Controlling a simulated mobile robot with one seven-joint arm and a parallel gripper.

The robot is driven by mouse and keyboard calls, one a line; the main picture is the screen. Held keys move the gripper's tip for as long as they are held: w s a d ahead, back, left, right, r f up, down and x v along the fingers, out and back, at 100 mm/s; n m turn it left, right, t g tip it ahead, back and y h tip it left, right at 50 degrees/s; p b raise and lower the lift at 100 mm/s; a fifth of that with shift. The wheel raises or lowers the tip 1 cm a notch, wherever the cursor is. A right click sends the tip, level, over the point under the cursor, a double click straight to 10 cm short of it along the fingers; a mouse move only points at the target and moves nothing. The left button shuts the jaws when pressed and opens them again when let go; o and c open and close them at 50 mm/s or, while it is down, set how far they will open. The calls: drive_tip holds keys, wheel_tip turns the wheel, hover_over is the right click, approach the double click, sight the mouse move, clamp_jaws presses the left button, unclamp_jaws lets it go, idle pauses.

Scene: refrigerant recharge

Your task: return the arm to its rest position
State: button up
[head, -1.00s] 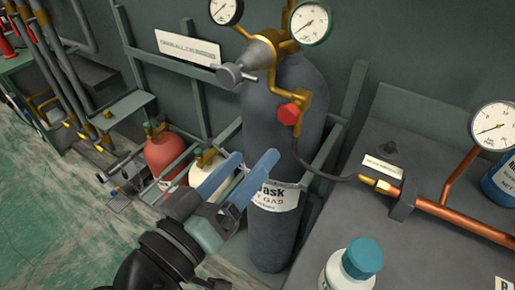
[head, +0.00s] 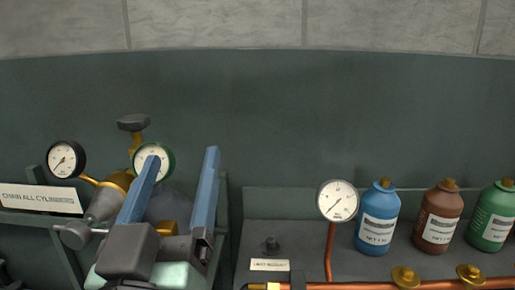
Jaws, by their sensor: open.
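My gripper (head: 176,172) shows at the lower left of the head view. Its two blue fingers point up and stand apart, with nothing between them that it holds. It is in front of the grey cylinder (head: 181,203) and its regulator (head: 110,200), and hides much of them. A black-rimmed gauge (head: 66,159) is left of the fingers. A green-rimmed gauge (head: 155,157) is partly behind the left finger.
The bench (head: 290,232) at right carries a copper pipe (head: 331,250) with a gauge (head: 338,200). Blue (head: 378,218), brown (head: 438,217) and green (head: 493,217) bottles stand behind the pipe. A sign (head: 40,199) is at far left. The wall above is clear.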

drive_tip(key=s+d+r+m+t+p, duration=0.1)
drive_tip(key=s+d+r+t, duration=0.3)
drive_tip(key=r, duration=0.5)
drive_tip(key=s+d+r+m+t+p, duration=0.1)
drive_tip(key=s+d+r, duration=0.1)
drive_tip(key=d+r, duration=0.5)
wheel_tip(320, 180, up, 19)
drive_tip(key=a+p, duration=0.2)
drive_tip(key=p, duration=1.5)
drive_tip(key=shift+w+a, duration=0.2)
drive_tip(key=shift+w, duration=0.2)
